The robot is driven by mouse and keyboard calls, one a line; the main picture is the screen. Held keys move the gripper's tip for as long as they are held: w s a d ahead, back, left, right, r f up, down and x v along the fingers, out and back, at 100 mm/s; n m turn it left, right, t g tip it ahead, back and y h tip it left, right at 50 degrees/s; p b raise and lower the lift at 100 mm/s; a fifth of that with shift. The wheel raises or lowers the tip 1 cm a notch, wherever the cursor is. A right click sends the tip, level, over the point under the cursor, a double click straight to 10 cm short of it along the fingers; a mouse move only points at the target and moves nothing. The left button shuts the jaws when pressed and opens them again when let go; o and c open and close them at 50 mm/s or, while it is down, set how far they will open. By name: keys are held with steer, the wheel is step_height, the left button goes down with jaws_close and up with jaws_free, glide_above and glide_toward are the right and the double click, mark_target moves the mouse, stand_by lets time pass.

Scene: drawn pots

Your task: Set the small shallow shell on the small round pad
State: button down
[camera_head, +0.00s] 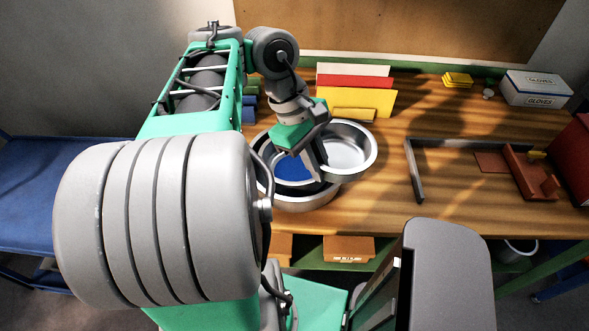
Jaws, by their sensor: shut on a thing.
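A small shallow metal shell (350,150), round and silver, is at the middle of the bench. My gripper (319,173) points down and is shut at the shell's left edge, on its rim as far as I can see. The shell overlaps the right side of a wider round metal vessel (300,202); I cannot tell whether they touch. A round blue surface (292,170) shows inside the vessel, partly behind my gripper. I cannot tell whether this is the small round pad. No other round pad is clearly visible.
Yellow, red and white upright boards (378,103) stand behind the shell. A grey angled bar (415,172) and a reddish-brown fixture (527,172) lie to the right. A gloves box (537,88) is at the back right. The wooden bench (390,195) is bare right of the vessel.

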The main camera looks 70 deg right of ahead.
steer(key=w+d+f+b, duration=0.2)
steer(key=w+f, duration=0.1)
steer(key=f, duration=0.1)
steer(key=w+d+f+b, duration=0.2)
steer(key=w+d+f, duration=0.1)
steer(key=w+f, duration=0.1)
steer(key=w+d+f+b, duration=0.2)
steer(key=w+f, duration=0.2)
steer(key=shift+w+d+f, duration=0.15)
steer(key=shift+w+d, duration=0.1)
steer(key=shift+f, duration=0.35)
steer(key=shift+f+b, duration=0.4)
steer(key=shift+f, duration=0.2)
steer(key=c, duration=1.8)
jaws_free()
steer(key=shift+o, duration=0.2)
